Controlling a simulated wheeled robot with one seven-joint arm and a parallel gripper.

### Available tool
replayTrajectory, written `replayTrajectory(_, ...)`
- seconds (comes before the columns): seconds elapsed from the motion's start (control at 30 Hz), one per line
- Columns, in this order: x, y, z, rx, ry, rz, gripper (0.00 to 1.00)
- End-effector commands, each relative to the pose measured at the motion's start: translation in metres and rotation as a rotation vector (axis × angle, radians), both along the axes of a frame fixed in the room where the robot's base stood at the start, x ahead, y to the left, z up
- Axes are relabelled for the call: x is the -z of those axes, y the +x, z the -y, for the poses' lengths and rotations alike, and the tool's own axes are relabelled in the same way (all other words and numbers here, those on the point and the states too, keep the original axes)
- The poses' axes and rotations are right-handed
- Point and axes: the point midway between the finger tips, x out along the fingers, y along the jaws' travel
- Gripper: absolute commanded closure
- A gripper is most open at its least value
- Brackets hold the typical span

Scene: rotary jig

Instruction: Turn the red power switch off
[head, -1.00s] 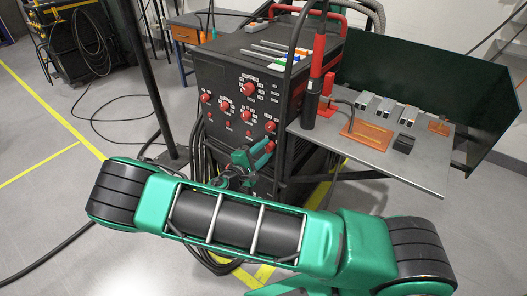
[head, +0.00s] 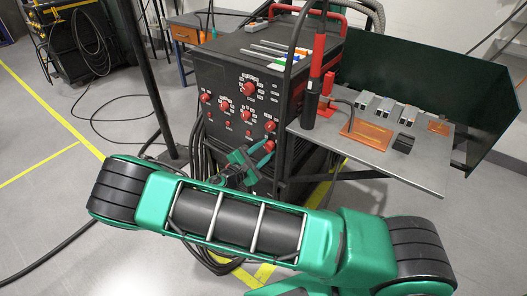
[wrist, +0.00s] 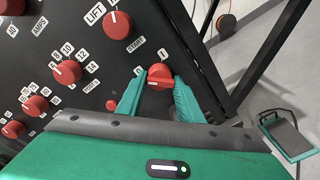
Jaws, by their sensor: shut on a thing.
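The red power switch (wrist: 159,75) is a round red knob with a pale pointer mark, low on the black front panel. The labels 0, 1 and START surround it in the wrist view. My gripper (wrist: 160,88) is shut on it, one teal finger on each side. In the head view, my gripper (head: 255,158) is at the lower right of the panel, and the switch (head: 269,146) shows partly behind the fingers.
Other red knobs sit close by on the panel, including one marked LIFT (wrist: 118,25) and one with a number scale (wrist: 67,71). A grey side table (head: 425,172) with metal parts juts out to the right. Cables hang at the cabinet's left.

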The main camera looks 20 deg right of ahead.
Motion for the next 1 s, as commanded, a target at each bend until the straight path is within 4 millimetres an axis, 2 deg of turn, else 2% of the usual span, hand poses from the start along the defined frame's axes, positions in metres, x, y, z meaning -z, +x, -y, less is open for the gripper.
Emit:
replayTrajectory(0.2,-0.001,0.002,-0.003,-0.007,0.002,0.004,0.89)
replayTrajectory(0.23,-0.001,0.002,-0.003,-0.007,0.002,0.005,0.6)
replayTrajectory(0.27,-0.001,0.002,-0.003,-0.007,0.003,0.005,0.52)
replayTrajectory(0.67,-0.001,-0.002,-0.006,-0.004,0.001,0.002,0.51)
replayTrajectory(0.77,-0.001,-0.009,-0.015,-0.005,0.002,0.001,0.51)
replayTrajectory(1.0,-0.005,-0.035,-0.052,-0.007,0.003,0.002,0.51)
